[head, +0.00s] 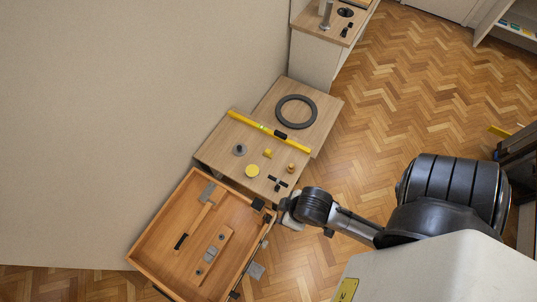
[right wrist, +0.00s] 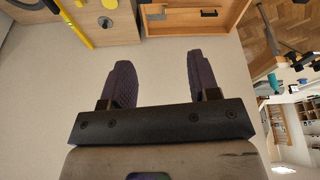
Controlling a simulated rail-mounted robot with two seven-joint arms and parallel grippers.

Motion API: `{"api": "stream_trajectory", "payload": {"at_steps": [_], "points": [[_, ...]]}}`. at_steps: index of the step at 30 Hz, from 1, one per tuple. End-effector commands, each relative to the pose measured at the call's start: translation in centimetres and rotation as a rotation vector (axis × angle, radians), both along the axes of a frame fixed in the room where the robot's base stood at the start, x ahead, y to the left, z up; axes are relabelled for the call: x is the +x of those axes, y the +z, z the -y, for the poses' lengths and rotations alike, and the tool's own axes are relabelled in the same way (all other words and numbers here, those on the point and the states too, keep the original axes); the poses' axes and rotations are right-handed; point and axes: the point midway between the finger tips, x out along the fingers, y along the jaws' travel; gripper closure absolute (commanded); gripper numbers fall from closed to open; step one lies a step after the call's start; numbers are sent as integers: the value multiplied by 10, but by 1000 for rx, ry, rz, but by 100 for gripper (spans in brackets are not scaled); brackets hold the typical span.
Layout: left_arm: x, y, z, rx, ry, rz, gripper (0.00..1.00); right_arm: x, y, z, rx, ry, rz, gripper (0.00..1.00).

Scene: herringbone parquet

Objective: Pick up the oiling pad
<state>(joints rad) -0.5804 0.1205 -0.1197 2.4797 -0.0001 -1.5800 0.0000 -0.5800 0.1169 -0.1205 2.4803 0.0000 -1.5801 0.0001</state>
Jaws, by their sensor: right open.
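No object is plainly marked as the oiling pad; a flat round yellow disc (head: 252,171) on the wooden worktop may be it. A yellow disc (right wrist: 108,22) also shows at the top left of the right wrist view. My right gripper (head: 265,209) is at the near edge of the worktop, by the drawer's right corner, below and right of the disc. In the right wrist view my right gripper (right wrist: 166,82) has its two dark fingers wide apart, with nothing between them. My left gripper is not in view.
The worktop (head: 215,150) also holds a yellow level (head: 270,132), a grey knobbed piece (head: 239,150), a small yellow block (head: 267,153) and a wooden knob (head: 292,167). A grey ring (head: 296,112) lies behind. An open drawer (head: 152,225) with tools stands in front.

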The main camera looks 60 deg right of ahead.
Motion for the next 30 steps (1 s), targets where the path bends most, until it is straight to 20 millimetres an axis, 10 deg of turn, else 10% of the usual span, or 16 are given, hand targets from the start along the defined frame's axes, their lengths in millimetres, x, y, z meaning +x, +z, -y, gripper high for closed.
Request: {"api": "stream_trajectory", "payload": {"at_steps": [7, 19, 30], "points": [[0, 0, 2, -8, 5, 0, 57, 0, 0, 2, -8, 6, 0, 44], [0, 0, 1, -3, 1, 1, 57, 0, 0, 2, -7, 4, 0, 6], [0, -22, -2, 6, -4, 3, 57, 13, -17, 0, 0, -1, 33, 6]]}}
